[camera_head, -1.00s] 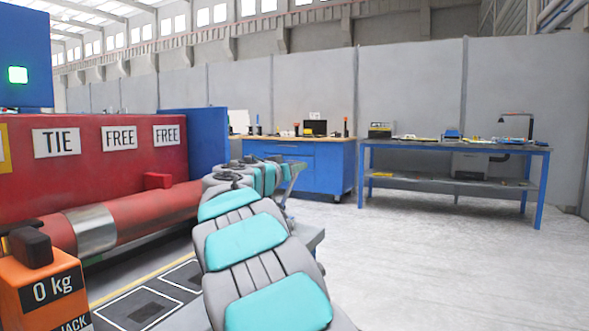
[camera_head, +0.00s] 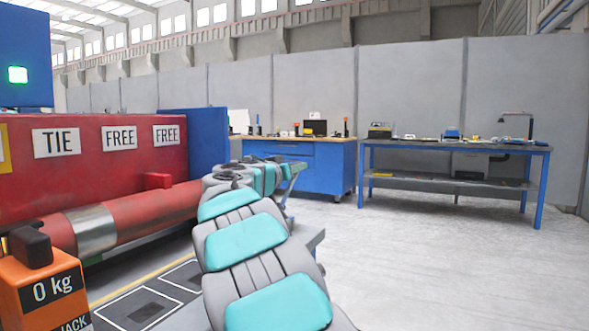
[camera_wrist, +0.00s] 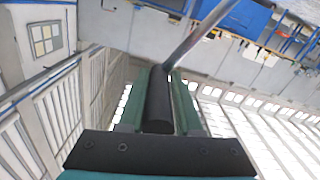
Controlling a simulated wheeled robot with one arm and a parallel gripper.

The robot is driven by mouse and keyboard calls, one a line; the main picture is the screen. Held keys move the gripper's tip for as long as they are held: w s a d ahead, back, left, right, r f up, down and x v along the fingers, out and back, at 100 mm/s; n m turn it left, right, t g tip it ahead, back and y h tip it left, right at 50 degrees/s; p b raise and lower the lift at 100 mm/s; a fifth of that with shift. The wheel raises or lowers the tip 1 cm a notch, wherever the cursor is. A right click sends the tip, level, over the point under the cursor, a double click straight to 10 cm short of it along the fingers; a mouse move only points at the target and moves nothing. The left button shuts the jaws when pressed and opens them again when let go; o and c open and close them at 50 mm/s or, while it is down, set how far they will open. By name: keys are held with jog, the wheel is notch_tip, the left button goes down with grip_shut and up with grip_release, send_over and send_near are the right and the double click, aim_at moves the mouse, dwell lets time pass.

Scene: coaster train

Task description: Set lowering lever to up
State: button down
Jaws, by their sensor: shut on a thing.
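In the wrist view, my gripper (camera_wrist: 162,78) has its two teal fingers shut on a dark cylindrical grip (camera_wrist: 158,112). A thin metal rod (camera_wrist: 203,32) runs from this grip toward the upper right. I take it to be the lowering lever; no label on it shows. Where the rod joins its mount is not clear. In the head view, my arm reaches away toward the far end of the red machine (camera_head: 95,165). The fingers and lever cannot be made out clearly there.
An orange box (camera_head: 45,290) marked 0 kg and JACK stands at the lower left. A blue panel (camera_head: 207,145) closes the machine's far end. A blue cabinet (camera_head: 300,165) and a blue-legged workbench (camera_head: 455,148) stand at the back. The floor (camera_head: 430,260) on the right is clear.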

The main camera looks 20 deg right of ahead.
jog(key=w+a+n+p, duration=0.5)
jog(key=w+n, duration=0.2)
jog(key=shift+a+r+n+p, duration=0.25)
jog(key=shift+r+n+p, duration=0.05)
jog(key=shift+r, duration=0.1)
dwell(0.3)
jog(key=shift+w, duration=0.1)
jog(key=c, duration=0.7)
grip_release()
jog(key=shift+o, duration=0.2)
jog(key=shift+a, duration=0.1)
